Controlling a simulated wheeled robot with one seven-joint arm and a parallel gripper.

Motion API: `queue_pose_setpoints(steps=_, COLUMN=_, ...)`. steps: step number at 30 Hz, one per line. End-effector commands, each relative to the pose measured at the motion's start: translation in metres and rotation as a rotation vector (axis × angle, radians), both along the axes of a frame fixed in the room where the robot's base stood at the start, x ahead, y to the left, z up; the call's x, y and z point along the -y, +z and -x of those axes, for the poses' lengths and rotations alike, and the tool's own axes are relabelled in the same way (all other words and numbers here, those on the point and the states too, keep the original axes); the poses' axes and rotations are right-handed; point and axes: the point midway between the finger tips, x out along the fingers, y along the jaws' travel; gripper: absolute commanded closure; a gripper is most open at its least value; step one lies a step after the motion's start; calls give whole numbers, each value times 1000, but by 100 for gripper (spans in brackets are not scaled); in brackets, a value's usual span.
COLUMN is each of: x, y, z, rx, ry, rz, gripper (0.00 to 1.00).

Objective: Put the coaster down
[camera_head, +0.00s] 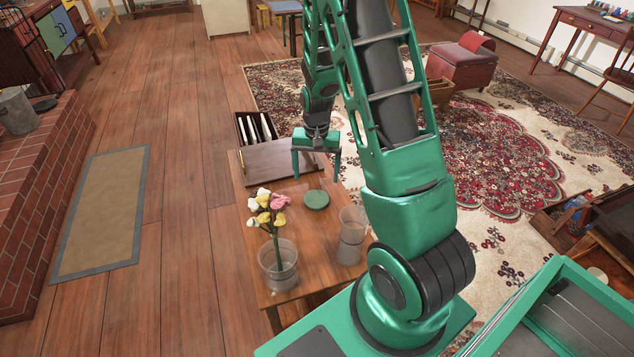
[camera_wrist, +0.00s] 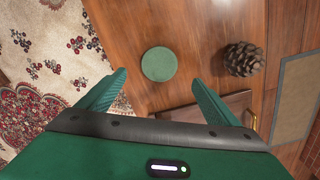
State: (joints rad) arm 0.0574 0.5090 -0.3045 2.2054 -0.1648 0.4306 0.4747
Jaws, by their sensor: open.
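The coaster, a flat round green disc (camera_head: 316,199), lies on the wooden table (camera_head: 317,262). In the wrist view the coaster (camera_wrist: 159,64) lies flat on the bare wood, between and slightly beyond the fingertips. My gripper (camera_head: 316,172) is open and empty above the table, its two fingers apart and pointing down. It appears just behind the coaster in the head view. The open fingers also show in the wrist view (camera_wrist: 160,79), with no contact with the coaster visible.
A glass vase (camera_head: 278,268) with flowers and a clear glass vessel (camera_head: 351,236) stand nearer on the table. A dark brown board or lid (camera_head: 272,163) lies behind the coaster. A pinecone (camera_wrist: 244,59) sits beside the coaster in the wrist view.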

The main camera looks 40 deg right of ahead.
Motion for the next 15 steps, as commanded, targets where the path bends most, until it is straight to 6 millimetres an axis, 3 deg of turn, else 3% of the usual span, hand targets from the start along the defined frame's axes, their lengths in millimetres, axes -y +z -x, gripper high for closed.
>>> queue_pose_setpoints(steps=8, x=1, y=24, z=5, rx=2, ry=5, rz=1, gripper=15)
queue_pose_setpoints(steps=11, x=3, y=46, z=17, rx=4, ry=13, rz=3, gripper=15)
queue_pose_setpoints(steps=15, x=4, y=89, z=47, rx=5, ry=38, rz=6, gripper=15)
